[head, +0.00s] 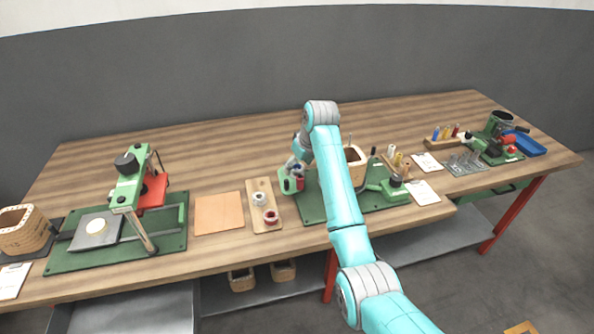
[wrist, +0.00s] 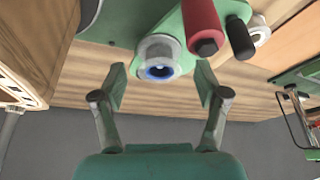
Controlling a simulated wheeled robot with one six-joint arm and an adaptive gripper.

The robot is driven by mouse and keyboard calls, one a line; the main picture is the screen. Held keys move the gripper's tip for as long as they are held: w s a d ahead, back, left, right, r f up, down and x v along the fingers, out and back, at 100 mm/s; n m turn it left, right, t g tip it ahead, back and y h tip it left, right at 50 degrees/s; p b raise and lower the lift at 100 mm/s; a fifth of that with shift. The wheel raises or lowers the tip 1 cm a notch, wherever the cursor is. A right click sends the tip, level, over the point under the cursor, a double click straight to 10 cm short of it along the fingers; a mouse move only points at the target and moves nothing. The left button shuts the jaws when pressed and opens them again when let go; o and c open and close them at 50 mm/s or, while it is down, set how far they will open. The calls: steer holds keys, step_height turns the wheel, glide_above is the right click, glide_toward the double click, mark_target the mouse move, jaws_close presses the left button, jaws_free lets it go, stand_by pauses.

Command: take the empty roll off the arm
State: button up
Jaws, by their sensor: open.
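In the wrist view a pale grey-white roll (wrist: 145,51) with a blue ring around its centre sits on the green arm (wrist: 115,22). My gripper (wrist: 160,84) is open and empty, its two fingers apart on either side of the roll's end in the picture. I cannot tell whether they touch it. A red roll (wrist: 202,20) with a dark end stands beside it. In the head view my gripper (head: 299,167) is over the green winder (head: 287,186), and my own arm hides much of it.
A wooden board (head: 253,187) with a white roll and a red roll lies left of the winder. A tan wound box (head: 355,158) stands to the right. A black knob (wrist: 239,38) is close to the red roll. A bare tan sheet (head: 219,213) lies further left.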

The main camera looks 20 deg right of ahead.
steer(key=shift+w+a+f, duration=0.1)
steer(key=shift+w+f, duration=0.15)
steer(key=shift+f, duration=0.35)
steer(key=c, duration=1)
steer(key=shift+o, duration=0.2)
